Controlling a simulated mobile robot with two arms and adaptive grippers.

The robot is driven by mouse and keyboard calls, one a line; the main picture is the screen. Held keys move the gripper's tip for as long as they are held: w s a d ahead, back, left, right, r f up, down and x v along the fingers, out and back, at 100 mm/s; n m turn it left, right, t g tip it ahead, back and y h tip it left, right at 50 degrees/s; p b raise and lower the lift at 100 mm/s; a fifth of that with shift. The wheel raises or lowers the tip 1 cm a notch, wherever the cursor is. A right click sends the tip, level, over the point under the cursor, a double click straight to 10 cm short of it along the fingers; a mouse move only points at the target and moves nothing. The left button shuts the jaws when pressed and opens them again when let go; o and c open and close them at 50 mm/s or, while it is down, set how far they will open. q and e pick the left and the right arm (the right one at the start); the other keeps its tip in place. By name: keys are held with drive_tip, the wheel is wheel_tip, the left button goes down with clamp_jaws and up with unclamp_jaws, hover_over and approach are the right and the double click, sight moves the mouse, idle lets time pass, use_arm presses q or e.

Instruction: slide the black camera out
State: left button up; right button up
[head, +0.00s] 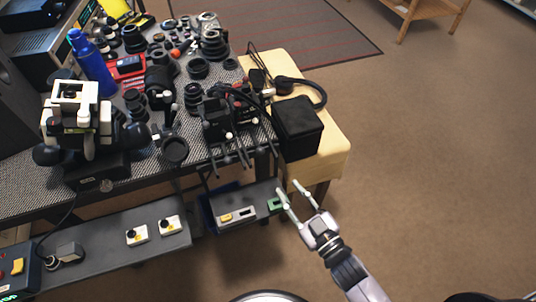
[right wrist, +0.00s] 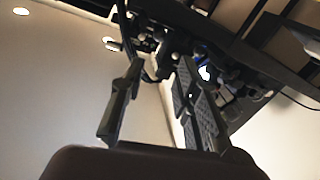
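A dark camera-like body (head: 216,118) stands at the right end of the crowded bench, among black lenses and thin rods; I cannot tell for certain that it is the black camera. My right gripper (head: 294,190) is in front of the bench's right end, below the cream side table, with its two pale fingers apart and nothing between them. The right wrist view also shows the right gripper (right wrist: 158,100) with its fingers spread, and dark equipment lies beyond them, too dim to name. My left gripper is not in view.
A black box (head: 298,128) and a headphone-like band sit on the cream side table (head: 334,160). A lower shelf (head: 95,262) holds small white-and-yellow devices. A blue bottle (head: 92,65) stands on the bench. The floor at right (head: 430,150) is clear.

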sight(262, 153)
drive_tip(key=x, duration=1.4)
drive_tip(key=shift+d, duration=0.1)
drive_tip(key=shift+f, duration=0.1)
clamp_jaws()
